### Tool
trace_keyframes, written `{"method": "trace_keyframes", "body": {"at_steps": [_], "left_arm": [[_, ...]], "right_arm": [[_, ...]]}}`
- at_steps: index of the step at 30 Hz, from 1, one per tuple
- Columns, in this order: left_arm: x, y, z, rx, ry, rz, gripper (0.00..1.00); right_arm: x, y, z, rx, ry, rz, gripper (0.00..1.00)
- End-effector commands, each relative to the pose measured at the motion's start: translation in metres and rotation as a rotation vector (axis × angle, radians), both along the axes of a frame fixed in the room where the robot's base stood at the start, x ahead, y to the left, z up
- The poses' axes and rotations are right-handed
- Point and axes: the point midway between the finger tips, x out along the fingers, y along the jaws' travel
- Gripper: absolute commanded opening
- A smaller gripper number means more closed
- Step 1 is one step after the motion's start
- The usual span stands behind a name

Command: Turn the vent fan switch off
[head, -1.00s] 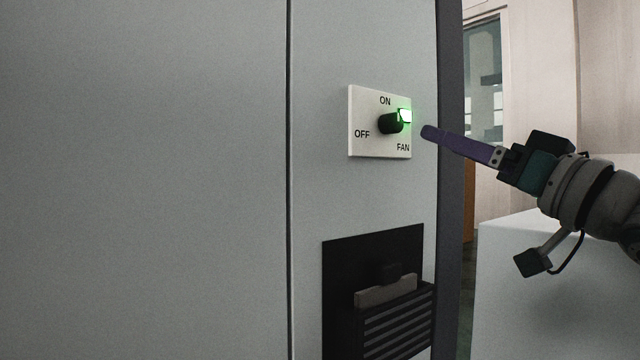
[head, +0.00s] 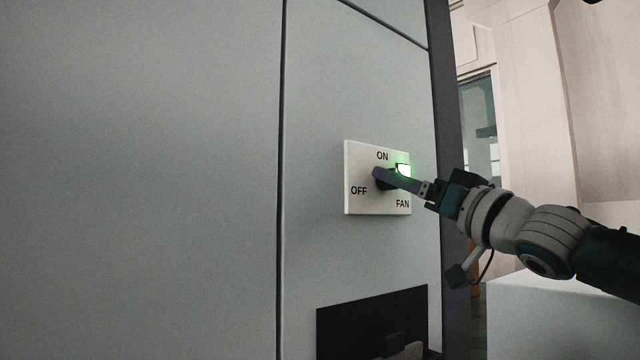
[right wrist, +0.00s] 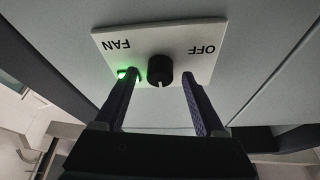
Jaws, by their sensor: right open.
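The vent fan switch is a white plate (head: 352,204) marked ON, OFF and FAN on the grey panel. Its black knob (right wrist: 160,70) shows clearly in the right wrist view, with a pale mark on its edge. In the head view the knob (head: 385,184) is partly hidden by my finger. A green lamp (head: 404,171) on the plate is lit. My right gripper (head: 378,174) is at the plate. In the right wrist view its open fingers (right wrist: 160,80) stand on either side of the knob, with gaps showing. My left gripper is in neither view.
A dark recess (head: 370,310) lies in the panel below the switch. A dark panel edge (head: 450,150) runs just right of the plate. A white box-like surface (head: 560,310) stands at lower right, under my right arm.

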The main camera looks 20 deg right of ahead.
Motion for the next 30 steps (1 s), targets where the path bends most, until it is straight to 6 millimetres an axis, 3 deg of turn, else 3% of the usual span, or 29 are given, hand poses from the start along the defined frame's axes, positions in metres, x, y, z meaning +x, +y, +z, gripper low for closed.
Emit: {"method": "trace_keyframes", "body": {"at_steps": [11, 30], "left_arm": [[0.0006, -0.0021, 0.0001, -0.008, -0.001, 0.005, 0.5], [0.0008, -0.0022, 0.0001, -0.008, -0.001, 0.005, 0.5]], "right_arm": [[0.0036, 0.0011, 0.0014, 0.0, 0.001, 0.0, 0.71], [0.0034, 0.0007, 0.0012, 0.0, 0.001, -0.001, 0.0]]}}
